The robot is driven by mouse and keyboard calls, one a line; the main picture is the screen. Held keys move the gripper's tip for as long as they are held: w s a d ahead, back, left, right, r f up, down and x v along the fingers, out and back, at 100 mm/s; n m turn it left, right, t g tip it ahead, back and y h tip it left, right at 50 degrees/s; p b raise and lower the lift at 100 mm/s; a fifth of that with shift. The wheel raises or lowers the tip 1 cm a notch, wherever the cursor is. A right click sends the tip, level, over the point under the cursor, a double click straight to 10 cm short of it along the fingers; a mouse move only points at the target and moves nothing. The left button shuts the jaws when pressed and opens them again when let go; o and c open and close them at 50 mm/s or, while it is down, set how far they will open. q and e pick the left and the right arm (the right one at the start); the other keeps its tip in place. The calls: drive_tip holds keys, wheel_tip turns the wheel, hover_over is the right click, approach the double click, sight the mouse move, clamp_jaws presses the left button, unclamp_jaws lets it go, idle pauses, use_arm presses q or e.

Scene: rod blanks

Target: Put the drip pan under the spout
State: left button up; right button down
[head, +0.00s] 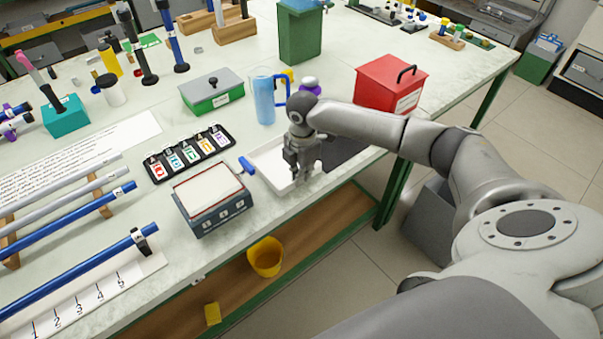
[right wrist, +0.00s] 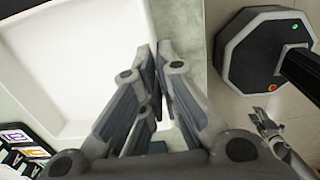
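The drip pan, a shallow white tray (head: 262,157), lies near the table's front edge. It fills the upper left of the right wrist view (right wrist: 75,60). My right gripper (head: 300,176) is at the pan's front right side, pointing down. In the right wrist view its fingertips (right wrist: 155,58) are close together, with the pan's rim running in between them. It looks shut on that rim. A small grey shape at the lower right of the right wrist view looks like my left gripper (right wrist: 263,118); its fingers are too small to judge. I cannot pick out a spout with certainty.
A dark mat (head: 345,149) lies just right of the pan. A blue jug (head: 264,97) stands behind it and a red box (head: 388,84) to the right. A grey-blue box (head: 211,205), a blue clip (head: 246,166) and a card rack (head: 189,153) are to the left.

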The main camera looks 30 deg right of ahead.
drive_tip(key=c, duration=1.6)
unclamp_jaws()
drive_tip(key=shift+c, duration=0.2)
wheel_tip(320, 180, up, 12)
drive_tip(key=b, duration=0.1)
drive_tip(key=shift+s, duration=0.15)
drive_tip(key=shift+a, duration=0.1)
